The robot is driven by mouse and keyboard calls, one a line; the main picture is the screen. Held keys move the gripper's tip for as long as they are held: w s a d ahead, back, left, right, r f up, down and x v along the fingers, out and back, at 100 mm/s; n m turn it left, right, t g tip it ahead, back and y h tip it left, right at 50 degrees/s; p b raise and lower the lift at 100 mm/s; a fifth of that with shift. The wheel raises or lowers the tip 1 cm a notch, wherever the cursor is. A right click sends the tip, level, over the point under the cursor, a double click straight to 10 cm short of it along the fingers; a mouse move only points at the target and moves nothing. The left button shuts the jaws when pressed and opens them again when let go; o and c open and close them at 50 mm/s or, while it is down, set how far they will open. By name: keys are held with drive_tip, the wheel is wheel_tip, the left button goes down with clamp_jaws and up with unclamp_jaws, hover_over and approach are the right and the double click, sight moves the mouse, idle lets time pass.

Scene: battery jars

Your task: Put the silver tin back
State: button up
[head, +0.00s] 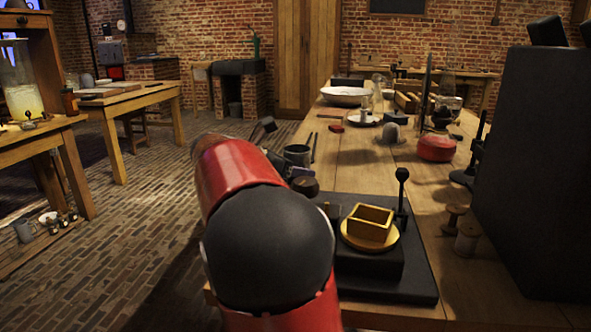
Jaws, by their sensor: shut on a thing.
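My red arm with its large black joint fills the lower middle of the head view and hides what lies behind it. I cannot make out my gripper or its fingertips. A small dark part shows above the forearm, and I cannot tell what it belongs to. A grey metal, open-topped cup (297,154) shows just right of the arm, near the table's left edge. I cannot tell whether it is the silver tin. No other thing in view is clearly the silver tin.
A large black panel (535,170) blocks the right. The brick floor at left is open.

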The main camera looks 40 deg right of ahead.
drive_tip(key=shift+f, duration=0.15)
drive_tip(key=o, duration=1)
drive_tip(key=shift+a+r, duration=0.2)
drive_tip(key=shift+r, duration=0.15)
drive_tip(key=v, duration=1.1)
drive_tip(key=shift+a, duration=0.3)
drive_tip(key=shift+w+r, duration=0.1)
